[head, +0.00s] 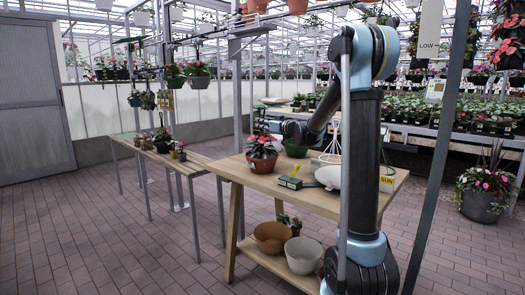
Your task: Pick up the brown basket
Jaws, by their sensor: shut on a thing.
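A brown round basket (272,237) sits on the lower shelf of the wooden table, at its left side. It looks empty and upright. My arm rises at the right and reaches down to the left over the table's back. My gripper (294,133) is small and dark there, with its fingertips hard to make out. It is shut at a dark green bowl (295,151), which shows just below it. My gripper is well above the brown basket and apart from it.
A beige basket (303,256) stands beside the brown one. On the wooden tabletop (232,168) are a red-leaved potted plant (262,152), a small green box (290,183) and a white hanging basket (329,176). A longer bench (190,164) stands left. The paved floor (110,240) is clear.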

